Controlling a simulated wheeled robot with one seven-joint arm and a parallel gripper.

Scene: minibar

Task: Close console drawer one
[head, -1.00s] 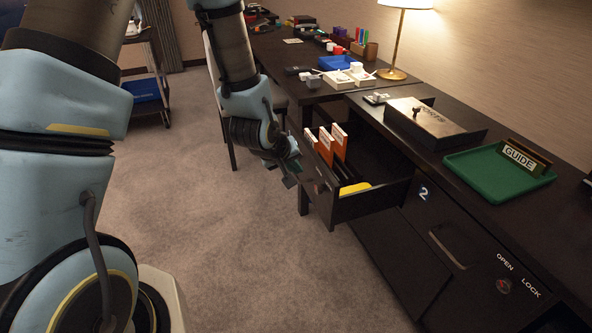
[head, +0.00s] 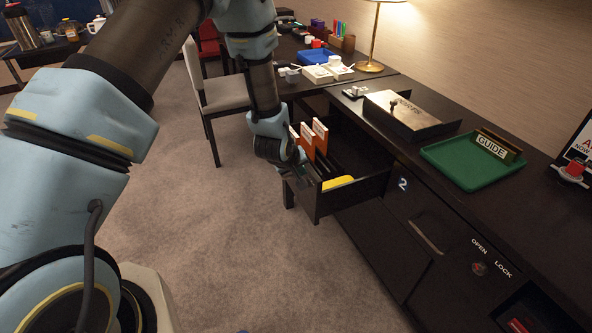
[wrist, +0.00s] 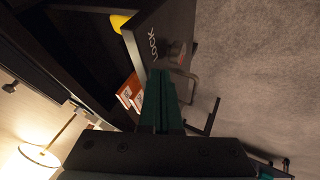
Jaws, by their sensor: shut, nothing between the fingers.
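An open dark console drawer (head: 345,203) stands pulled out to the left from the console, left of the door marked 2. It holds upright orange-and-white folders (head: 307,140) and a yellow item (head: 338,182). My gripper (head: 299,163) is shut and empty by the far end of the drawer front, partly covering it. In the wrist view my green fingers (wrist: 160,97) show beside the drawer front (wrist: 165,30), which bears the word LOCK and a small knob (wrist: 178,52). I cannot tell whether the fingers touch the front.
A chair (head: 222,95) stands behind my arm. The carpet (head: 245,235) in front of the drawer is clear.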

